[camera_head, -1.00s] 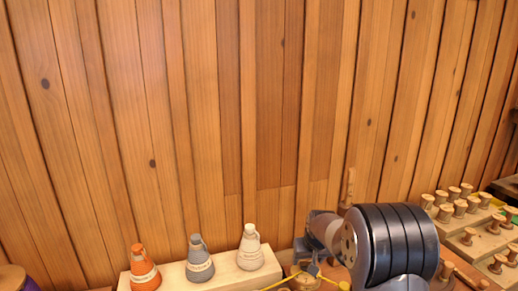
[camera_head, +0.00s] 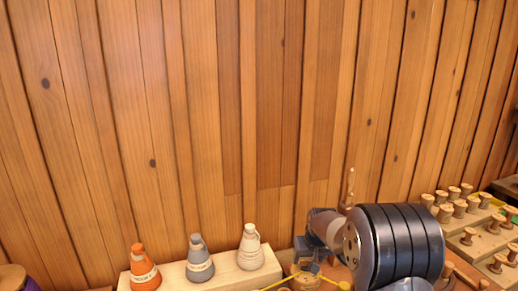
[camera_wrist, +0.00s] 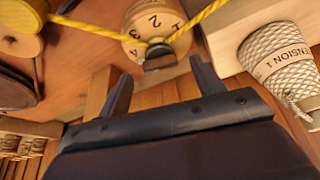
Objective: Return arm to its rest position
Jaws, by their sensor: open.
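My gripper (camera_wrist: 163,84) shows in the wrist view with its two dark fingers apart and nothing between them. In the head view my gripper (camera_head: 307,256) is at the lower middle, right of the cone block, partly hidden by my own arm. A round wooden dial with numbers (camera_wrist: 152,22) lies beyond the fingers in the wrist view, with a yellow cord (camera_wrist: 205,14) across it. The fingers look apart from the dial.
A pale wooden block (camera_head: 222,276) carries an orange cone (camera_head: 144,270), a grey cone (camera_head: 199,262) and a white cone (camera_head: 250,248). Several wooden spools (camera_head: 460,207) stand on stepped boards at right.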

